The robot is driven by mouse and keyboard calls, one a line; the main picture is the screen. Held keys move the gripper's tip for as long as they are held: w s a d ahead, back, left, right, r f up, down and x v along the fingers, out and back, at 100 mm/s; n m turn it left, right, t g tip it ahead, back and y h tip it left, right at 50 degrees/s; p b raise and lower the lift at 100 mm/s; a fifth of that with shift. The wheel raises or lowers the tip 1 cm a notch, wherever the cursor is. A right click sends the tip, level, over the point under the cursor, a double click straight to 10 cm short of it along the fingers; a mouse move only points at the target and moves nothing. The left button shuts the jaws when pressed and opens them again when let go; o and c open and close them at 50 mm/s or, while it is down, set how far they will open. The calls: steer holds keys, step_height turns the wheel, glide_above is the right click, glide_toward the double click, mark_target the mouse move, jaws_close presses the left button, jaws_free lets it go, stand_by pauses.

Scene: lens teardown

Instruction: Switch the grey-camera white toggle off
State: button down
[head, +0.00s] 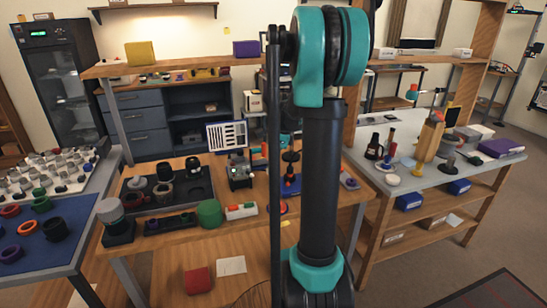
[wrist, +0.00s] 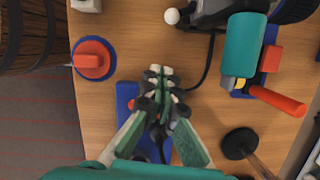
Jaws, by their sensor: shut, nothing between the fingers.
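My gripper (wrist: 158,72) is in the wrist view, its fingertips together and empty, above a blue base (wrist: 127,95) with dark parts on it. A dark grey body (wrist: 230,8), likely the grey camera, is cut off by the top edge. A small white round knob (wrist: 172,16), which may be the white toggle, sticks out on its left, apart from and beyond my fingertips. I cannot tell the toggle's position. In the head view a grey camera-like device (head: 240,172) stands on the middle table; my gripper cannot be made out there.
In the wrist view a red disc on a blue base (wrist: 94,59) lies left. A teal block (wrist: 243,45) and a red-orange handle (wrist: 278,100) lie right, with a black round piece (wrist: 238,143) below. A black cable (wrist: 207,65) runs beside my fingers. Bare wood lies between.

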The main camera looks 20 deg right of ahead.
mark_target(250, 174)
steer(key=shift+x, duration=1)
steer(key=a, duration=0.2)
steer(key=shift+w+a+r, duration=0.1)
steer(key=shift+a+r, duration=0.2)
steer(key=shift+w+a+r, duration=0.15)
steer(key=shift+a, duration=0.5)
